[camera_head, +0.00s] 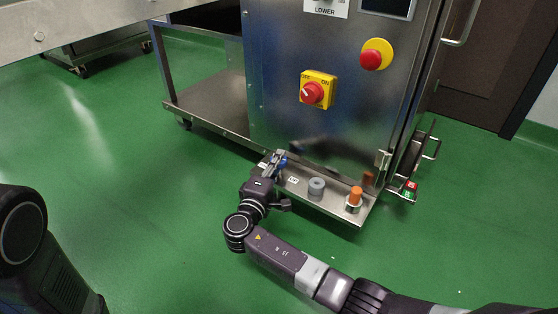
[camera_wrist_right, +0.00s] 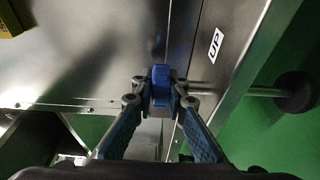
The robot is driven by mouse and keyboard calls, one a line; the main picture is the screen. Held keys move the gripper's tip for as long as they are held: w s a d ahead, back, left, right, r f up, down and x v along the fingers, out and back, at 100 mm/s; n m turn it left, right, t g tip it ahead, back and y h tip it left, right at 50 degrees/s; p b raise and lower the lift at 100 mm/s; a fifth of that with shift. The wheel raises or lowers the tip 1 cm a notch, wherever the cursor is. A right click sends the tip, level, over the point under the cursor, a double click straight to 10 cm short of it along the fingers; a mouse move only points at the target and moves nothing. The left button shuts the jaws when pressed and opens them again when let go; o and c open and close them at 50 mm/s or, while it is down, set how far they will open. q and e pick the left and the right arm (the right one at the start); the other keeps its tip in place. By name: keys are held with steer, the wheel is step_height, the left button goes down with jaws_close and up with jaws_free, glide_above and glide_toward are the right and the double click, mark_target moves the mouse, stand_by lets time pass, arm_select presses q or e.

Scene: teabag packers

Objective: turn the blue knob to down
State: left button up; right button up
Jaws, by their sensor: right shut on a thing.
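The blue knob (camera_head: 283,161) sits at the left end of a low steel ledge (camera_head: 330,205) on the front of the machine. In the right wrist view the blue knob (camera_wrist_right: 160,85) stands between the two fingertips. My right gripper (camera_head: 275,163) is shut on the knob, and it also shows in the right wrist view (camera_wrist_right: 160,100). The gripper hides part of the knob in the head view. An "UP" label (camera_wrist_right: 215,45) is on the steel beside the knob. My left gripper is not in view; only part of my left arm shows at the lower left.
A grey knob (camera_head: 316,187) and an orange knob (camera_head: 355,197) stand on the ledge to the right. Above are a red rotary switch on a yellow plate (camera_head: 316,91) and a red emergency button (camera_head: 372,58). Open green floor (camera_head: 150,220) lies in front.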

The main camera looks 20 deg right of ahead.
jaws_close()
steer(key=shift+d+r+n+t+y+p, duration=0.15)
steer(key=shift+n+t+y+p, duration=0.5)
steer(key=shift+p, duration=0.5)
steer(key=shift+n+t+y+p, duration=0.35)
steer(key=shift+n+y+p, duration=0.35)
steer(key=shift+y, duration=0.35)
steer(key=shift+n+t+y, duration=0.4)
steer(key=shift+n+y, duration=0.25)
steer(key=shift+y, duration=0.45)
steer(key=shift+f+n+t+y, duration=0.2)
steer(key=shift+n+t+y, duration=0.1)
steer(key=shift+n+y, duration=0.8)
steer(key=shift+y, duration=0.6)
